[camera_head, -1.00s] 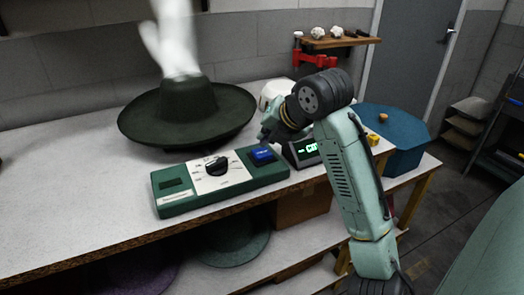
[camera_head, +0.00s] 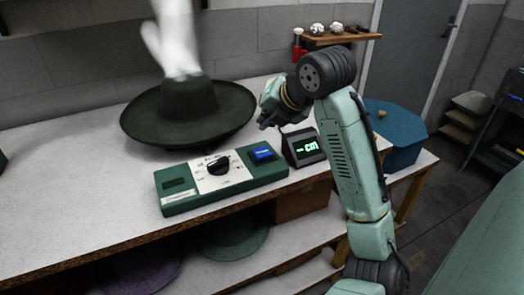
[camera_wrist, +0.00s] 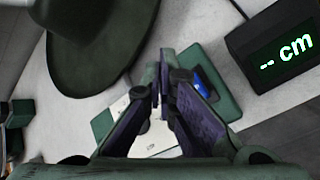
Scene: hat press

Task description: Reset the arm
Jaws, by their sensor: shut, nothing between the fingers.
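My arm reaches in from the right in the head view, bent at the elbow. My gripper (camera_head: 265,121) is in the air above the bench, just above and behind the blue button of the control box. In the wrist view my gripper (camera_wrist: 161,65) has its two fingertips together, with nothing between them. The green control box (camera_head: 180,206) with its black dial (camera_head: 218,166) and blue button (camera_head: 263,154) lies below; the fingers partly cover it in the wrist view.
A dark green wide-brimmed hat (camera_head: 135,122) sits on the bench (camera_head: 80,185), with a white steam-like plume above it. A small display (camera_head: 304,150) reads "-- cm" right of the button. A blue box (camera_head: 405,125) stands behind my arm.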

